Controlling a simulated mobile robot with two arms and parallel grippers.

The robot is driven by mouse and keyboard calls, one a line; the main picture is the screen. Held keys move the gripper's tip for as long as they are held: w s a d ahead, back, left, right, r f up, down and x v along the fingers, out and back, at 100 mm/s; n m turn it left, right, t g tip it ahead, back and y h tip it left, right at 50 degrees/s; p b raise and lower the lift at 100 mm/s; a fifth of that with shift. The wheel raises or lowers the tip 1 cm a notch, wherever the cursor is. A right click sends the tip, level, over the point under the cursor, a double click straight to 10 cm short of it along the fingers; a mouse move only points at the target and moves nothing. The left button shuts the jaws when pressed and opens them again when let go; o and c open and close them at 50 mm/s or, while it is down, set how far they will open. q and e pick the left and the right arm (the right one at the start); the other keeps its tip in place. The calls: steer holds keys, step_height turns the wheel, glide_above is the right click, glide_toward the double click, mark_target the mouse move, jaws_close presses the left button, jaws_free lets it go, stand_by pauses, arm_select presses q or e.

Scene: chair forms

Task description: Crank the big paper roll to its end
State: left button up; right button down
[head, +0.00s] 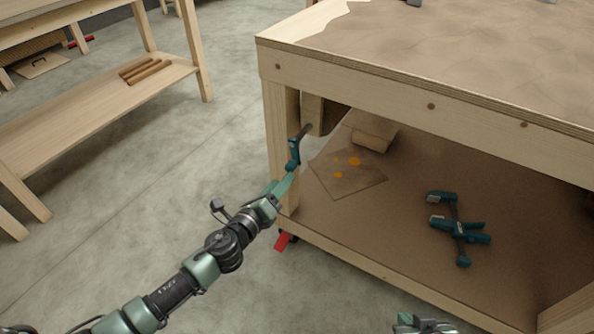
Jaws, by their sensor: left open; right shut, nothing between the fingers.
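A dark crank arm with a teal grip (294,152) sticks out beside the near left leg of the workbench (340,70). My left gripper (286,184) is open at the lower end of the teal grip; I cannot tell whether it touches it. A brown rounded form (374,133) under the tabletop may be part of the paper roll; the rest is hidden by the bench's front rail. Brown paper (470,50) covers most of the bench top. My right gripper (420,325) is only partly visible at the bottom edge, shut and empty.
A red caster part (283,241) sits by the leg. Another bench (95,100) stands left, with open floor between.

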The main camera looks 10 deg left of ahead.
mark_target(298, 159)
arm_select(q)
steer(key=m, duration=0.1)
steer(key=r+m, duration=0.1)
steer(key=m, duration=0.1)
steer(key=r+m+t+b, duration=0.1)
steer(key=m, duration=0.1)
steer(key=shift+w+a, duration=0.25)
steer(key=m, duration=0.2)
steer(key=m+h, duration=0.1)
steer(key=shift+w+d, duration=0.3)
steer(key=shift+w+d+f+m, duration=0.15)
steer(key=shift+m, duration=0.55)
steer(key=shift+w+d+m+h, duration=0.1)
steer(key=shift+w+m+h, duration=0.15)
steer(key=shift+m+h, duration=0.05)
steer(key=b+x, duration=0.1)
steer(key=x, duration=0.5)
steer(key=shift+w+d+f, duration=0.15)
steer(key=shift+w+d, duration=0.05)
steer(key=shift+w, duration=0.15)
steer(key=shift+w+d, duration=0.1)
steer(key=shift+w, duration=0.15)
arm_select(e)
steer(key=w+a+r+t+y, duration=0.1)
steer(key=w+r+t, duration=0.3)
steer(key=r, duration=0.5)
steer(key=shift+w+a+r+t, duration=0.3)
steer(key=shift+w+a+r, duration=0.05)
steer(key=shift+w+a, duration=0.2)
